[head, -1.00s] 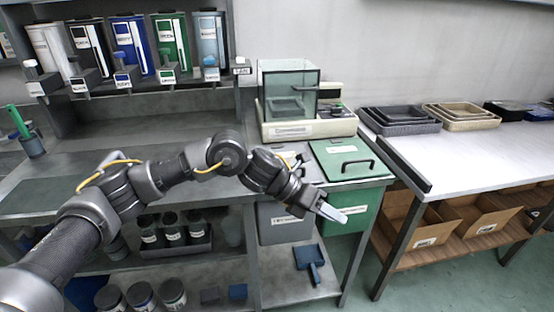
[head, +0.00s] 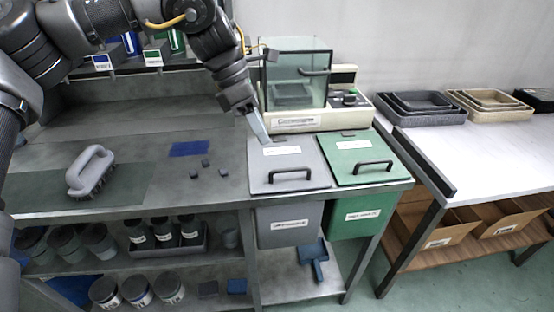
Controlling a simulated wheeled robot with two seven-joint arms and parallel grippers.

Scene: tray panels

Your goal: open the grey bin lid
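The grey bin (head: 283,227) hangs below the bench opening, with a white label on its front. Its grey lid (head: 310,170) lies flat and closed, with a dark bar handle (head: 290,174) near the front edge and a white label behind it. My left gripper (head: 258,128) points down over the back left corner of the grey lid, behind the handle. Its pale fingertip shows from the side, so I cannot tell whether it is open or shut. I see nothing held in it. My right gripper is not in view.
The green bin lid (head: 358,148) is closed beside the grey one. A glass-walled balance (head: 297,122) stands just behind both lids. A grey brush (head: 91,171), small dark cubes (head: 206,163) and a blue patch (head: 190,148) lie on the bench to the left.

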